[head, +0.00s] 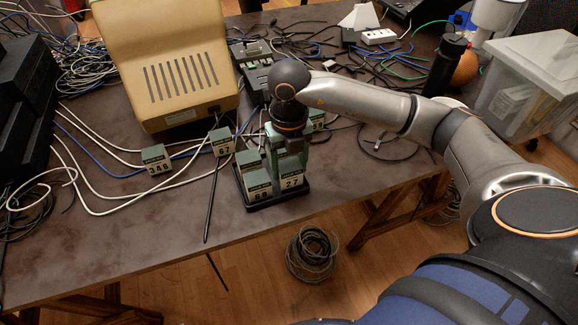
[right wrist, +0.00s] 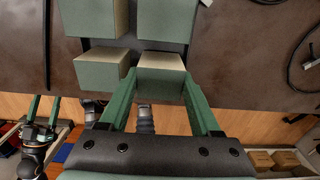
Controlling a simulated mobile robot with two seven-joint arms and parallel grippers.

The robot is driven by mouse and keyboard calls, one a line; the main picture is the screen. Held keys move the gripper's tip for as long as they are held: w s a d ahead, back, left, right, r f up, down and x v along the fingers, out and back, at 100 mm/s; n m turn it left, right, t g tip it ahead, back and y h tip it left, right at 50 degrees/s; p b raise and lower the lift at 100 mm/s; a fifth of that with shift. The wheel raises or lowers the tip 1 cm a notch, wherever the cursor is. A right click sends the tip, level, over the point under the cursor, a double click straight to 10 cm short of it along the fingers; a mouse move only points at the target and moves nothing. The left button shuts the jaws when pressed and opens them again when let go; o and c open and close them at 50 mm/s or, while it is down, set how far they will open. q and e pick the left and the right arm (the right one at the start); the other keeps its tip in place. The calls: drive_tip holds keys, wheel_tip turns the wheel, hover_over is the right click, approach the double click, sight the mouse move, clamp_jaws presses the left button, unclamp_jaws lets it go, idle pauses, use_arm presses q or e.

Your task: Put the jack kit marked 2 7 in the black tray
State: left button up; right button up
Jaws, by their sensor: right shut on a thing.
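The jack kit marked 2 7 (head: 291,180) is a green block with a pale label, upright at the front right of the black tray (head: 279,199). It also shows between my fingers in the right wrist view (right wrist: 160,78). My right gripper (head: 290,155) comes down from above and is shut on it. Whether its base touches the tray floor I cannot tell. A similar kit, seemingly marked 6 8 (head: 259,186), stands beside it on the left, with more kits behind. My left gripper (right wrist: 42,106) shows only in the right wrist view, fingers apart and empty, away from the tray.
Kits marked 3 4 6 (head: 156,160) and 6 7 (head: 222,142) stand left of the tray among white and blue cables. A beige monitor (head: 175,70) stands behind. A clear bin (head: 530,85) is at the right. The table's front left is mostly clear.

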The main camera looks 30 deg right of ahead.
drive_tip(key=shift+f, duration=0.35)
drive_tip(key=shift+f, duration=0.2)
drive_tip(key=o, duration=1.2)
drive_tip(key=shift+r, duration=0.1)
